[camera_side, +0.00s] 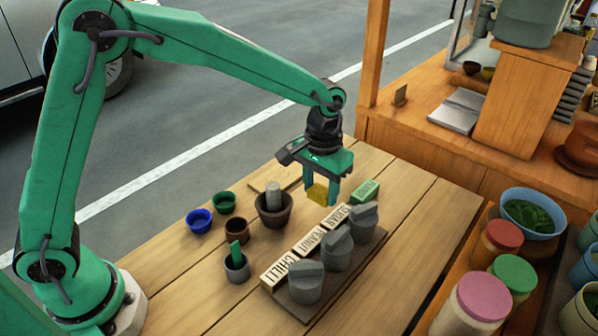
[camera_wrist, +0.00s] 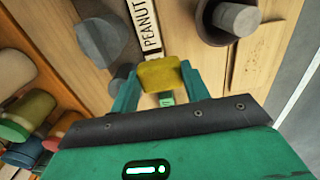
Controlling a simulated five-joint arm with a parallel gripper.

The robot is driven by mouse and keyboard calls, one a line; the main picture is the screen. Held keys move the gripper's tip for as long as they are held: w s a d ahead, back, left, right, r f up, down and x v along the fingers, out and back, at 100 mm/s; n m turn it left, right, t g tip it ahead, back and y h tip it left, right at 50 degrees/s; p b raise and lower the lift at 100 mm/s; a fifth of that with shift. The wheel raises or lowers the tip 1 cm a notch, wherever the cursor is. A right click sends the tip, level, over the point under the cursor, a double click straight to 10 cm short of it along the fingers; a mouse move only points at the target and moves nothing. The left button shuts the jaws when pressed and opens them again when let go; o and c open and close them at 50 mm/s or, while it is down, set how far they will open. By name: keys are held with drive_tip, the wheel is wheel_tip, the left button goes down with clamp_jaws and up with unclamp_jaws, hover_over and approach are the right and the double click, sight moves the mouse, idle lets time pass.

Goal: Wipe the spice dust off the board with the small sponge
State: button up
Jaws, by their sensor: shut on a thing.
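My gripper (camera_side: 320,192) is shut on the small yellow sponge (camera_side: 317,195) and holds it above the wooden table, behind the label blocks. In the wrist view the sponge (camera_wrist: 160,74) sits between the two green fingers of my gripper (camera_wrist: 159,82). A thin pale wooden board (camera_side: 256,187) seems to lie around the dark mortar (camera_side: 273,214), to the left of my gripper; part of it is hidden. The mortar holds a grey pestle (camera_side: 273,194). I cannot make out spice dust in either view.
A green block (camera_side: 365,191) lies right of my gripper. Small blue (camera_side: 199,221), green (camera_side: 224,203) and brown (camera_side: 236,231) cups stand left.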

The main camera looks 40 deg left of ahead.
drive_tip(key=o, duration=0.3)
drive_tip(key=shift+c, duration=1.2)
drive_tip(key=w+a+f, duration=0.2)
drive_tip(key=a, duration=1.8)
drive_tip(key=shift+w, duration=0.15)
